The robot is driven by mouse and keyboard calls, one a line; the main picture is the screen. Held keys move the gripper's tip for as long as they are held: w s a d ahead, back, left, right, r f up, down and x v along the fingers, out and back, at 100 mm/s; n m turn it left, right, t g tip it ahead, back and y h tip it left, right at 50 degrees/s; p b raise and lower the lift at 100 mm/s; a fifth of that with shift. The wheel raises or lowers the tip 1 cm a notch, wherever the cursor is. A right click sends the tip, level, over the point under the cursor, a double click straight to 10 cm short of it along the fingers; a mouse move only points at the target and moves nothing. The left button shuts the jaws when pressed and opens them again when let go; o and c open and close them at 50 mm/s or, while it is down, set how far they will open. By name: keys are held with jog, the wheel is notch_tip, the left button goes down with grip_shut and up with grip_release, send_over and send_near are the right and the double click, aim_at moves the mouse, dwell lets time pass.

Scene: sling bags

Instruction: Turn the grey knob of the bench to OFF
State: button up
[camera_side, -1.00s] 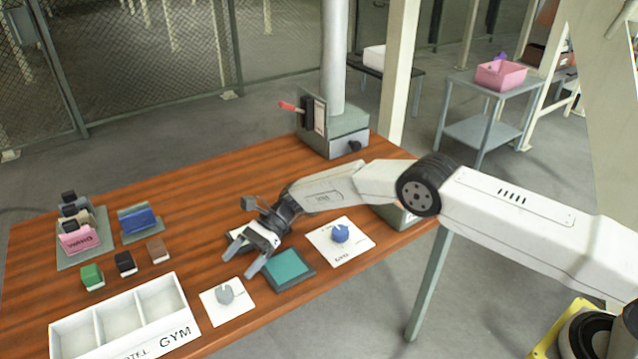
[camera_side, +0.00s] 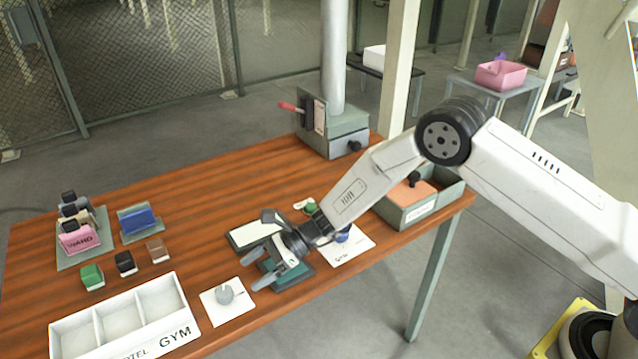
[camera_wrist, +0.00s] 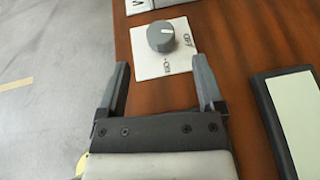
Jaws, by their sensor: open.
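The grey knob (camera_side: 225,294) sits on a white square plate (camera_side: 240,309) near the front edge of the wooden bench. My gripper (camera_side: 262,267) is open and empty, to the right of the knob in the side view, above the teal pad. In the wrist view my gripper (camera_wrist: 162,80) has its fingers apart, with the knob ahead of and between them, not touching.
A white divided tray (camera_side: 190,318) marked GYM stands left of the knob. The blue knob (camera_side: 342,236) is partly hidden behind my arm. A dark-framed pale pad (camera_wrist: 262,92) lies right of my gripper. Several small blocks and stamps, including a green block (camera_side: 92,276), stand at the left.

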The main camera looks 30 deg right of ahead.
aim_at(223, 290)
jog(key=shift+a, duration=0.1)
jog(key=shift+x, duration=3.85)
grip_shut()
jog(key=shift+w+n+g, duration=0.1)
jog(key=shift+n+g, duration=1.9)
jog(key=shift+g, duration=0.2)
jog(key=shift+n+g, duration=0.3)
jog(key=shift+g, duration=0.2)
